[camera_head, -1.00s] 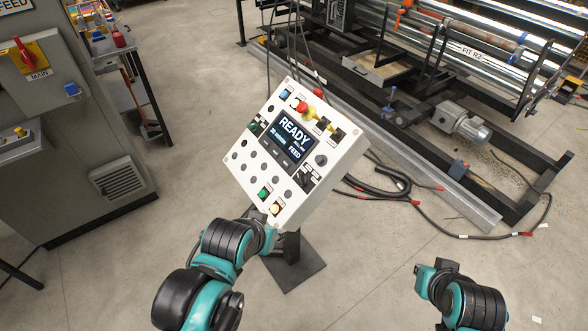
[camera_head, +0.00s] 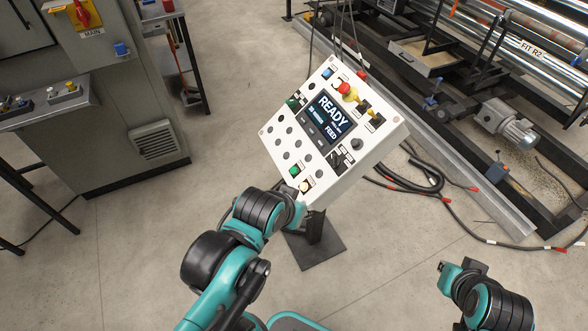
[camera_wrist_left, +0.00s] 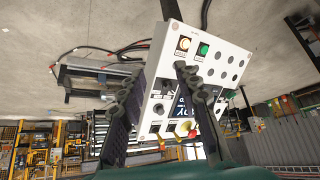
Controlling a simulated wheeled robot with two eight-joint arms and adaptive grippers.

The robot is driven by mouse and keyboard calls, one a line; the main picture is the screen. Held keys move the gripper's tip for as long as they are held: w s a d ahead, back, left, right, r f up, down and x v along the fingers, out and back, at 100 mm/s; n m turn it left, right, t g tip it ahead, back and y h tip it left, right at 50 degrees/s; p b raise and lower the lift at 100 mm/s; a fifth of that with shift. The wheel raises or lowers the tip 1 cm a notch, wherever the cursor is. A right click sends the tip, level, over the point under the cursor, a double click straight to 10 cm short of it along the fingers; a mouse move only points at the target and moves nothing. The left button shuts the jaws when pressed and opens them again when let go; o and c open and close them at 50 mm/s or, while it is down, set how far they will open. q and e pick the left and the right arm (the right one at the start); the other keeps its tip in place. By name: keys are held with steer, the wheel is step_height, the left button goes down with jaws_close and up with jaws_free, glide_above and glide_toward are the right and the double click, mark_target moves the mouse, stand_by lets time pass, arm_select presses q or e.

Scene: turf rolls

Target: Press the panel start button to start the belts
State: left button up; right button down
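The white control panel (camera_head: 350,176) stands tilted on a dark post. Its screen (camera_head: 326,119) reads READY and FEED. Near its lower edge are a green button (camera_head: 294,172) and a pale lit button (camera_head: 305,186); their labels are too small to read. In the left wrist view the green button (camera_wrist_left: 203,48) and the lit button (camera_wrist_left: 184,44) also show. My left gripper (camera_wrist_left: 157,78) is open and empty, one finger overlapping the panel in the picture.
A red emergency stop (camera_head: 344,88) with a yellow base sits at the panel's top. A grey cabinet (camera_head: 120,130) stands at left. The roller machine (camera_head: 500,60) and its motor (camera_head: 510,122) are at upper right. Black cables (camera_head: 430,185) lie behind the panel. Open floor lies between.

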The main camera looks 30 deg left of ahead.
stand_by(0.3)
arm_select(q)
jaws_close()
stand_by(1.1)
